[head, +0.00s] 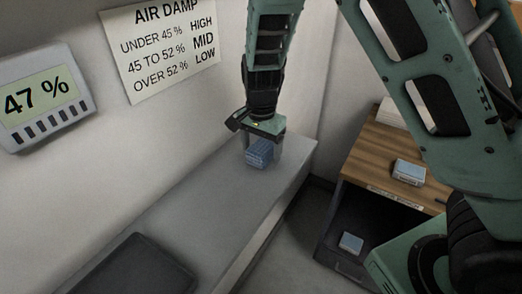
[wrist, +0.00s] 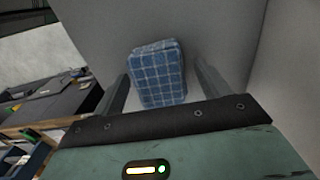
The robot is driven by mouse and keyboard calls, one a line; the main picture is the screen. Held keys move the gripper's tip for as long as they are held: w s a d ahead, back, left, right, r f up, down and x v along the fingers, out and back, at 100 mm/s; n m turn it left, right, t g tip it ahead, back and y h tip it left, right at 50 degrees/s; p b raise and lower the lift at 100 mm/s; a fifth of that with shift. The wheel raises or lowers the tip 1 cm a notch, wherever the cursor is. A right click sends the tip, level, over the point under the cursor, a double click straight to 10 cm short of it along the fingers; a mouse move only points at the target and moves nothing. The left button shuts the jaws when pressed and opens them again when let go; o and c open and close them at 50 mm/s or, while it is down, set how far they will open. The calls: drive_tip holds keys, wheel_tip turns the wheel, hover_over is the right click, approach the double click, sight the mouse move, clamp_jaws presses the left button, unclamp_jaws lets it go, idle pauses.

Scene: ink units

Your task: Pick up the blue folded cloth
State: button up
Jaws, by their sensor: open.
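The blue folded cloth (head: 259,153) has a white check pattern and rests on the grey ledge (head: 190,205) below my gripper (head: 262,150). In the wrist view the cloth (wrist: 158,75) lies between the two fingers of my gripper (wrist: 160,85). A gap shows between the cloth and the right finger; the left finger is close beside the cloth. The gripper is open and points down. In the head view the fingers partly frame the cloth.
A meter (head: 43,98) on the wall reads 47 %. A sign (head: 163,45) lists air damp: 45 to 52 % is MID. A wooden cabinet (head: 375,150) at right holds a pale blue pack (head: 409,171) on top and another (head: 351,242) in its open drawer. A dark panel (head: 130,268) lies front left.

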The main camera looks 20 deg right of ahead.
sight(261, 146)
drive_tip(key=c, duration=1)
drive_tip(key=shift+c, duration=0.2)
wheel_tip(261, 146, up, 10)
drive_tip(key=shift+b, duration=0.95)
